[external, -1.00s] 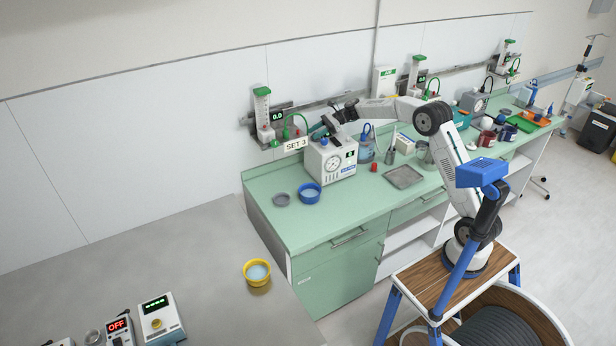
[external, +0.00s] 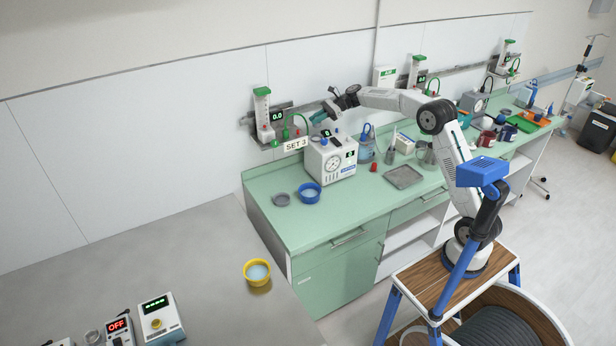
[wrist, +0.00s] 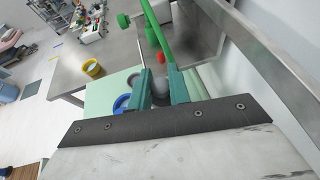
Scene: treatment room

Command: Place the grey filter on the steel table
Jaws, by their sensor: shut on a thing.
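My gripper (external: 318,117) is in the air above the white gauge box on the green counter, beside the wall-mounted flowmeter. In the wrist view its two teal fingers (wrist: 160,80) are closed on a small rounded grey thing, which looks like the grey filter (wrist: 160,88). The fingers hide part of it, and I cannot make it out in the external view. The steel table (external: 170,250) is the grey surface at the lower left, apart from my gripper. In the wrist view the steel table (wrist: 66,76) lies at the upper left, beyond the counter.
A yellow bowl (external: 257,272) stands near the steel table's right edge; devices (external: 160,318) stand at its front. The white gauge box (external: 331,158), a blue bowl (external: 309,193) and a grey dish (external: 282,199) are on the green counter. The flowmeter (external: 263,115) is close by. The table's middle is clear.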

